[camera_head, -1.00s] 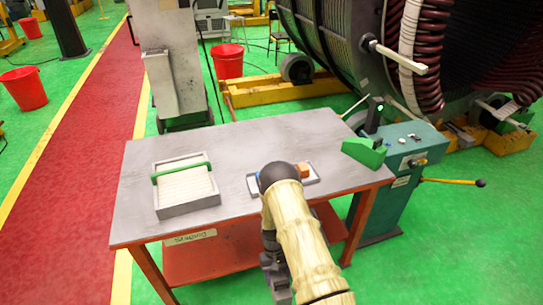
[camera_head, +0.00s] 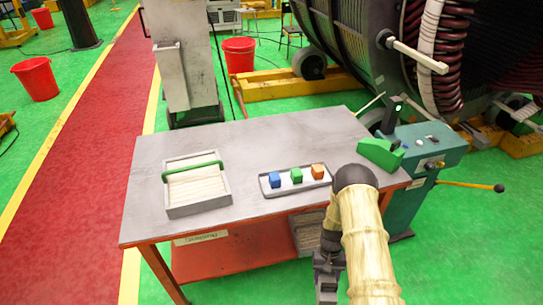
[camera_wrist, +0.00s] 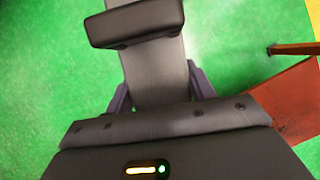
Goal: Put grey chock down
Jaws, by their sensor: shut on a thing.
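The grey chock (camera_wrist: 158,70) is a dark grey piece with a raised crosswise block at its far end, seen in the wrist view. It sits between the two purple-tinted fingers of my gripper (camera_wrist: 160,92), which is shut on it. Green floor shows around and beyond the chock, and I see no surface touching it. In the head view my gripper (camera_head: 327,275) is low in front of the table's front edge, partly hidden by my arm. I cannot make out the chock there.
The grey-topped table (camera_head: 255,160) carries a tray with a green handle (camera_head: 195,167), a small tray of coloured cubes (camera_head: 297,174) and a green chock-like piece (camera_head: 380,153). A grey box (camera_head: 306,237) is on the red lower shelf (camera_head: 230,258). A green machine (camera_head: 430,147) stands at right.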

